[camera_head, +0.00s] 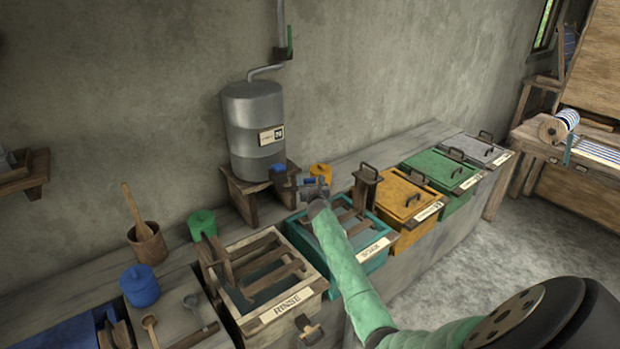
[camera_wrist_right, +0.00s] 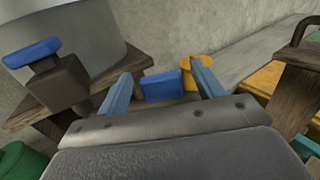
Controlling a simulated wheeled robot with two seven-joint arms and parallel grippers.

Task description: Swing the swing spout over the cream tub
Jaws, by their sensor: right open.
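The grey drum (camera_head: 253,130) has a blue tap handle (camera_head: 277,168) low on its front; a blue handle on a dark block (camera_wrist_right: 32,53) also shows in the right wrist view. A blue tab (camera_wrist_right: 161,86), apparently the swing spout's grip, lies between the two fingers of my right gripper (camera_head: 313,185). The gripper is open, with visible gaps beside the tab. The rest of the spout is hidden or too small to tell. The cream tub (camera_head: 281,307), labelled RINSE, stands left of the gripper. The gripper is above the teal tub (camera_head: 375,254). My left gripper is out of view.
A wooden stand (camera_head: 243,197) holds the drum. An orange cup (camera_head: 321,171) is behind the gripper. Yellow (camera_head: 408,236) and green lidded tubs stand to the right. A wooden post with a handle (camera_head: 365,186) rises close right of the gripper. Wooden slats cross the cream tub's opening.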

